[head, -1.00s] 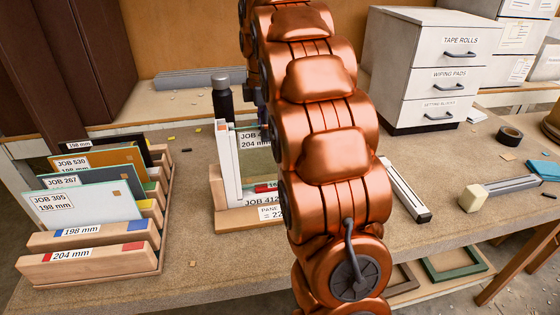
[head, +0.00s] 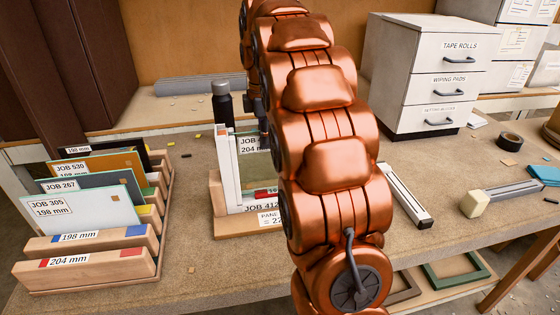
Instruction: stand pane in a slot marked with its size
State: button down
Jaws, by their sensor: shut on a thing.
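The pane (head: 248,164) stands upright at the wooden measuring stand (head: 224,225) with white uprights, mid-bench. Its label reads 204 mm; the stand's front label reads JOB 412. My gripper (head: 259,110) shows only as a dark sliver at the pane's top edge, shut on it; my copper arm hides its fingers and the pane's right part. The slotted wooden rack (head: 110,276) stands at the left. Its front blocks are marked 204 mm with red (head: 82,264) and 198 mm with blue (head: 88,239). A pale JOB 305 198 mm pane (head: 88,207) and several other panes stand behind them.
A dark bottle (head: 223,104) stands just behind the measuring stand. A white drawer cabinet (head: 425,75) is at the back right. A white bar (head: 405,195), a mallet-like tool (head: 474,204) and a tape roll (head: 510,142) lie at the right. Bench between rack and stand is mostly clear.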

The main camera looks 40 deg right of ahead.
jog(key=shift+r+p, duration=2.15)
jog(key=shift+r, duration=2.9)
jog(key=shift+f, duration=0.1)
jog(key=shift+f+b, duration=0.5)
jog(key=shift+f, duration=0.25)
jog(key=shift+f+b, duration=1.05)
jog(key=shift+f, duration=1.45)
jog(key=shift+r, duration=0.1)
